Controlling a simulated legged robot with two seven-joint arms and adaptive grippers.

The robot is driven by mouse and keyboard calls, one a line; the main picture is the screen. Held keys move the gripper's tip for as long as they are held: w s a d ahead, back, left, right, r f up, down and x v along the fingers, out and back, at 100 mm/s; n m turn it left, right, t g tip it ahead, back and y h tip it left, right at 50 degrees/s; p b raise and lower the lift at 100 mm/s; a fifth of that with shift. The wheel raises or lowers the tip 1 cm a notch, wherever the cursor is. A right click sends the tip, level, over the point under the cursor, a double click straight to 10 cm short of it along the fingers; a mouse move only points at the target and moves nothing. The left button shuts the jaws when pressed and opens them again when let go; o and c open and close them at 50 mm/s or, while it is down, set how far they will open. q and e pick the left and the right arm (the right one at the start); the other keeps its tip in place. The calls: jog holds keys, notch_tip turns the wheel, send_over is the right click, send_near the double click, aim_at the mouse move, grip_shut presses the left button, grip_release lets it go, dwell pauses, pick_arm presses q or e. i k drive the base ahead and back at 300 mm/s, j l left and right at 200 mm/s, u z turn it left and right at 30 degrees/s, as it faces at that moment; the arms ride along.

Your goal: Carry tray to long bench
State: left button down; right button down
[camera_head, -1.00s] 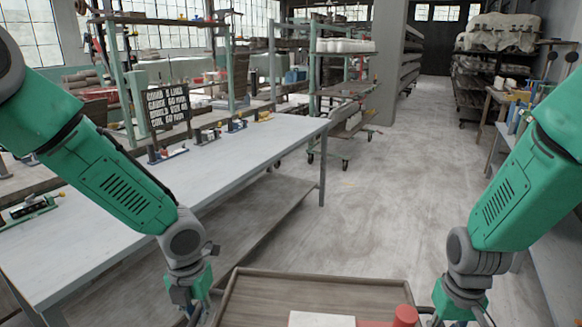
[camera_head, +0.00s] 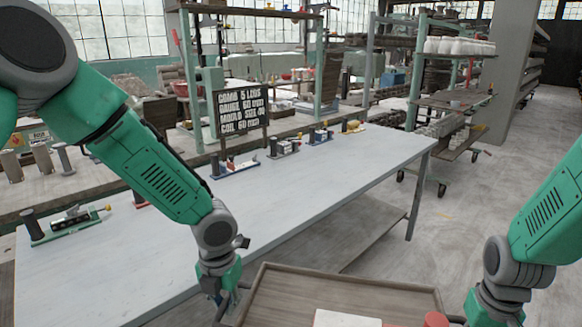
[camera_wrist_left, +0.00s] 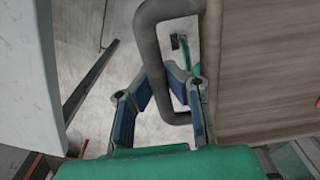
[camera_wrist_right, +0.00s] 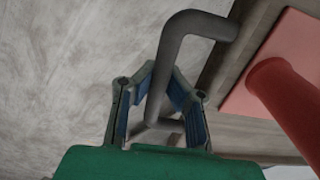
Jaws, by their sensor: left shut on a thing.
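The wooden tray (camera_head: 300,297) is at the bottom of the head view, cut off by the frame edge. It carries a pale block (camera_head: 345,318) and a red piece with a knob (camera_head: 436,320). My left gripper (camera_wrist_left: 157,72) is shut on the tray's grey left handle (camera_wrist_left: 150,40). My right gripper (camera_wrist_right: 163,70) is shut on its right handle (camera_wrist_right: 195,24), with the red piece (camera_wrist_right: 285,90) close beside. The long bench (camera_head: 330,180), with a pale grey top, stands ahead and left, beyond the tray. My left forearm hides part of it.
The bench's near middle is bare. A wheeled rack (camera_head: 450,105) stands beyond its right end.

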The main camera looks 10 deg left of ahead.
aim_at(184, 238)
jog(key=i+l+u, duration=0.1)
jog(key=i+u, duration=0.4)
jog(key=i+l+u, duration=0.25)
jog(key=u, duration=0.2)
jog(key=i+l+u, duration=0.1)
jog(key=i+u, duration=0.2)
jog(key=u, duration=0.15)
jog(key=i+l+u, duration=0.2)
jog(key=u, duration=0.25)
jog(key=i+l, duration=0.1)
jog(key=i, duration=0.2)
